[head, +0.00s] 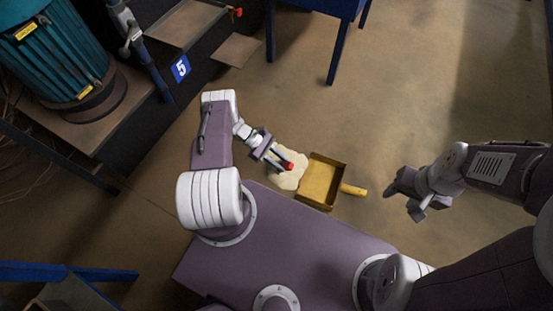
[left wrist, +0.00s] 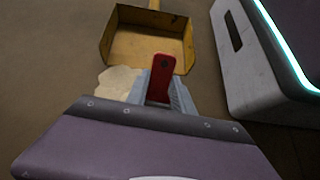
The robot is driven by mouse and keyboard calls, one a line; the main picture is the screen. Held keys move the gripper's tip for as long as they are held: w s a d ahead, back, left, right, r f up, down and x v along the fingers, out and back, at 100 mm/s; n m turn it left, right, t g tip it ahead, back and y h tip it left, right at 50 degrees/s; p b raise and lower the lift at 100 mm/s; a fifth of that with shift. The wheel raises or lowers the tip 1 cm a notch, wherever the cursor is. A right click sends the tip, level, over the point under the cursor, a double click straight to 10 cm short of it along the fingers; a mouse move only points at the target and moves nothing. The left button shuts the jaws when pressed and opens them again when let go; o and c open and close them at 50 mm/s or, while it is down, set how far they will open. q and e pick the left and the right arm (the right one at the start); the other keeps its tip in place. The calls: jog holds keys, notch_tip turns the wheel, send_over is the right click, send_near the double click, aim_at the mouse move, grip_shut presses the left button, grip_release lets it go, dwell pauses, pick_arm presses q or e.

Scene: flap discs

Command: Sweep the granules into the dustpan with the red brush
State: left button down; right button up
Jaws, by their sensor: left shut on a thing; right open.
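The yellow dustpan (head: 311,199) lies on the floor in front of my base, its handle (head: 354,190) pointing right. The pale granules (head: 291,180) form a patch at the dustpan's left side; they also show in the left wrist view (left wrist: 117,82), partly hidden by my gripper. My left gripper (head: 279,162) is shut on the red brush (head: 290,167), above the granules. In the left wrist view the brush's red part (left wrist: 161,78) stands between the fingers; its bristles are hidden. My right gripper (head: 410,198) is open and empty, to the right of the dustpan handle and apart from it.
A teal motor (head: 58,50) stands on a dark platform at the upper left, by a blue sign with a 5 (head: 181,68). A blue-legged table (head: 335,55) stands at the top. My base borders the dustpan from below. The floor beyond the dustpan is clear.

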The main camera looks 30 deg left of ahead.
aim_at(288, 165)
pick_arm(q)
jog(key=shift+s+d+r+p, duration=0.15)
jog(key=shift+d+p, duration=0.45)
jog(key=shift+d, duration=0.35)
jog(key=shift+d+f+p, duration=0.15)
jog(key=shift+d, duration=0.7)
jog(key=shift+d+f+p, duration=0.1)
jog(key=shift+d+p, duration=0.05)
jog(key=shift+d, duration=0.65)
jog(key=shift+d+f+p, duration=0.1)
jog(key=shift+d+p, duration=0.6)
jog(key=shift+d, duration=2.15)
notch_tip(288, 165, up, 5)
jog(key=p, duration=0.4)
jog(key=shift+p, duration=0.3)
